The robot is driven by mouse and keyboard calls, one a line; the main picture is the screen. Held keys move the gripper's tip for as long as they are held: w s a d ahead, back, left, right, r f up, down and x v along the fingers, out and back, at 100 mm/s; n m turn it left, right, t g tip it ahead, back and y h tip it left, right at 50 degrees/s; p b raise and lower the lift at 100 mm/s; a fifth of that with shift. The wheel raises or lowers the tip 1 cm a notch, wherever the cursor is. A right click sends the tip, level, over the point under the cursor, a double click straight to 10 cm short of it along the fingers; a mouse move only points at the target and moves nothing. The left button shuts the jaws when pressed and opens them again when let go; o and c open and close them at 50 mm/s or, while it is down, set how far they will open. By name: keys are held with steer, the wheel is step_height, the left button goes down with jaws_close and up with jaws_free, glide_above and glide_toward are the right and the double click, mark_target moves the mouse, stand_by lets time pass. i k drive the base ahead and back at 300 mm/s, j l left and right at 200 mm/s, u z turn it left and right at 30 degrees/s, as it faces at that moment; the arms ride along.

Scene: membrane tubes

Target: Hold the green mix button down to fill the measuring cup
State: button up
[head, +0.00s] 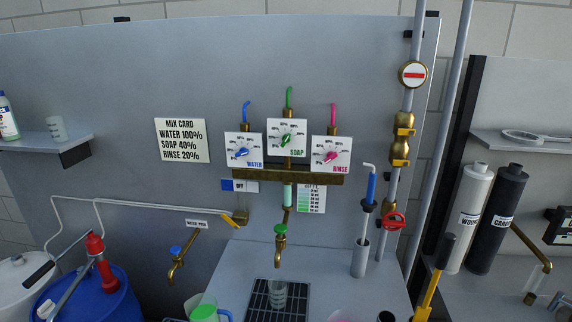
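A clear measuring cup (278,291) stands upright on the dark drain grate (260,302), below the brass spout (281,252). I cannot make out any liquid in it. A small green knob or button (281,229) sits on top of this spout; I see no label naming it as the mix button. Above are three dial plates: blue WATER (243,150), green SOAP (287,139) and pink RINSE (331,154). Their exact settings are too small to read. My gripper is not in view.
A MIX CARD (180,140) reads water 100%, soap 40%, rinse 20%. A blue switch plate (239,186) reads OFF. A blue-knobbed tap (178,258), green jug (204,312) and blue drum (88,297) stand left. A blue-handled pump (363,225) and red valve wheel (393,221) stand right.

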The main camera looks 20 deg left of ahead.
mark_target(280, 229)
steer(key=i+j, duration=0.15)
steer(key=j, duration=0.25)
steer(key=i+j, duration=0.15)
steer(key=j, duration=0.2)
steer(key=i+j, duration=0.2)
steer(key=j, duration=0.2)
steer(key=i+j, duration=0.15)
steer(key=j, duration=0.2)
steer(key=j+u, duration=0.05)
